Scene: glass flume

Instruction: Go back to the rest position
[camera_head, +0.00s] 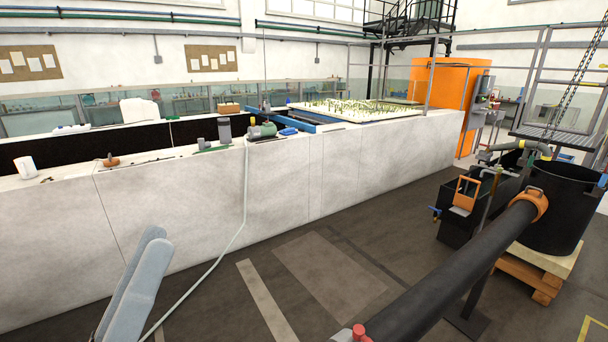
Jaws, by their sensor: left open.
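My left gripper (157,239) comes in at the lower left of the head view. Its pale grey fingers point up and slightly right, seen almost edge-on, one partly in front of the other. It is open, and I see nothing held in it. It appears in front of the white flume wall (200,214), above the dark floor; I cannot tell the exact gap to the wall. My right gripper is out of view.
A pale hose (244,190) hangs from the green pump (262,130) down to the floor. A large black pipe (440,275) crosses the lower right to a black tank (562,205) on a wooden pallet. The middle floor (330,270) is clear.

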